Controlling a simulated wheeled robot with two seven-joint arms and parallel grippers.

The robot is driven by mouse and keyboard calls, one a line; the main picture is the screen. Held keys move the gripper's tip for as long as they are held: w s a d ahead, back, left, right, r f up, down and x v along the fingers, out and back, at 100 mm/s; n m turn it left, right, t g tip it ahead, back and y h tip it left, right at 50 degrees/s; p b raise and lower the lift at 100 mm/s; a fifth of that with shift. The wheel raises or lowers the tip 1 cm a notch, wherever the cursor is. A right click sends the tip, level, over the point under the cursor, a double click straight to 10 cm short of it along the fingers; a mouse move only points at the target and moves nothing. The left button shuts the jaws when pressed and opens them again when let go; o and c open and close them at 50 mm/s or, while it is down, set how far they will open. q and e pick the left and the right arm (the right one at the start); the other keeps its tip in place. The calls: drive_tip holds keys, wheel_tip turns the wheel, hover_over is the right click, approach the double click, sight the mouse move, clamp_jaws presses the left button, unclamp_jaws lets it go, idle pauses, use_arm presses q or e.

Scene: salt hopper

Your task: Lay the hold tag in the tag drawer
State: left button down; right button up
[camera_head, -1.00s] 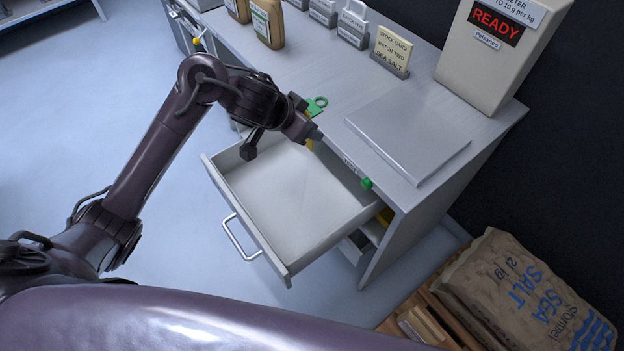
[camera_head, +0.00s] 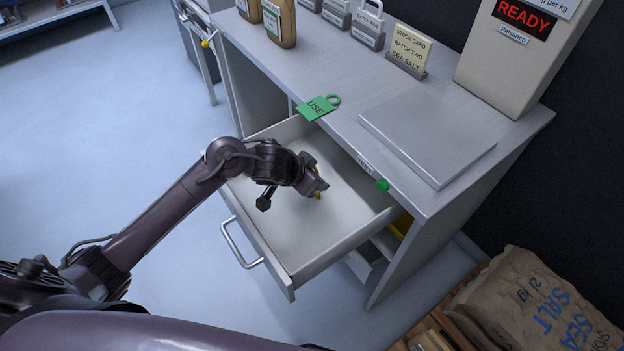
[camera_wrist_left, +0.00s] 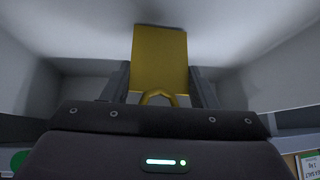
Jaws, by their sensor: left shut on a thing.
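The tag drawer (camera_head: 275,238) is pulled open below the bench top, and its floor is bare apart from my gripper over it. My left gripper (camera_head: 321,188) is inside the drawer's outline in the head view. It is shut on the yellow hold tag (camera_wrist_left: 160,58), which also shows as a small yellow bit in the head view (camera_head: 317,195). In the left wrist view the tag sticks out beyond the fingers, with its loop toward the palm and the drawer walls on both sides. I cannot tell whether the tag touches the drawer floor. My right gripper is not in view.
A green USE tag (camera_head: 317,108) lies at the bench edge above the drawer. A flat metal plate (camera_head: 428,135) and a stock card (camera_head: 409,50) are on the bench. A READY meter (camera_head: 515,50) stands at the back. Salt sacks (camera_head: 540,305) lie at lower right.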

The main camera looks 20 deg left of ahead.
use_arm(q)
drive_tip(key=shift+f, duration=0.15)
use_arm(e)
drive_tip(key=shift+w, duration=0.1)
use_arm(q)
drive_tip(key=c, duration=0.6)
unclamp_jaws()
drive_tip(key=shift+o, duration=0.2)
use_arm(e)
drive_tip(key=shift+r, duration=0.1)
use_arm(q)
drive_tip(key=shift+s+r, duration=0.15)
drive_tip(key=shift+r, duration=0.2)
drive_tip(key=p+v, duration=0.4)
drive_tip(key=v, duration=0.7)
drive_tip(key=shift+s+p, duration=0.15)
drive_tip(key=shift+p, duration=0.25)
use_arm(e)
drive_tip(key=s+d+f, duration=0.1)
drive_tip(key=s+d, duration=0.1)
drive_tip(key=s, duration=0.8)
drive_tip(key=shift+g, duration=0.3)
